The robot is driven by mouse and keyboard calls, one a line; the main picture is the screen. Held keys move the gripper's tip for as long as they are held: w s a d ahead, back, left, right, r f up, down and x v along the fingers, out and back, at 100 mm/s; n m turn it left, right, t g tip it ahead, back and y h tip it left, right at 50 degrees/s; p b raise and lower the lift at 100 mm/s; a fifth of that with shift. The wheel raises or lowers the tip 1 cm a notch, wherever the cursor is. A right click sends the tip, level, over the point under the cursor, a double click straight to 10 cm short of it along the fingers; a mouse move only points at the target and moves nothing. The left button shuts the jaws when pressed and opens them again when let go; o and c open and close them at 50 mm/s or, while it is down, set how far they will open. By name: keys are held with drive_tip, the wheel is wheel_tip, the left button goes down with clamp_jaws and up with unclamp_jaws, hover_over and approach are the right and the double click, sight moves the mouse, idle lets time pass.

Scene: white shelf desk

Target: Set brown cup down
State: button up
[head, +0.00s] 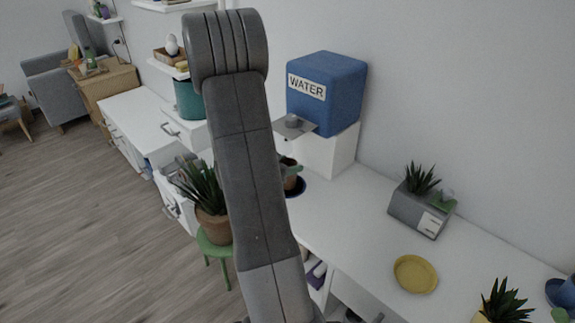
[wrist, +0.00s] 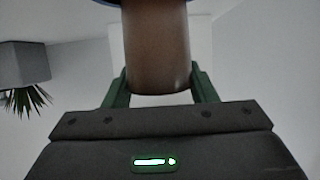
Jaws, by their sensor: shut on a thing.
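The brown cup (wrist: 157,50) is between the green fingers of my gripper (wrist: 160,82) in the wrist view, with a finger at each side. My gripper is shut on it. In the head view the cup (head: 290,183) shows partly beside my arm, below a green finger. A dark blue saucer (head: 298,190) is at the cup's base on the white desk. A blue edge also shows at the top of the wrist view (wrist: 105,2). I cannot tell whether the cup touches the saucer. My arm hides part of both.
A blue water dispenser (head: 334,90) stands on a white block behind the cup, with a grey ledge (head: 295,127) jutting out. A grey planter (head: 418,213) and a yellow plate (head: 415,274) are to the right. Bare desk (head: 345,215) lies between.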

drive_tip(key=shift+f, duration=0.15)
drive_tip(key=o, duration=1.1)
drive_tip(key=shift+o, duration=0.2)
drive_tip(key=v, duration=1.2)
drive_tip(key=shift+p, duration=0.4)
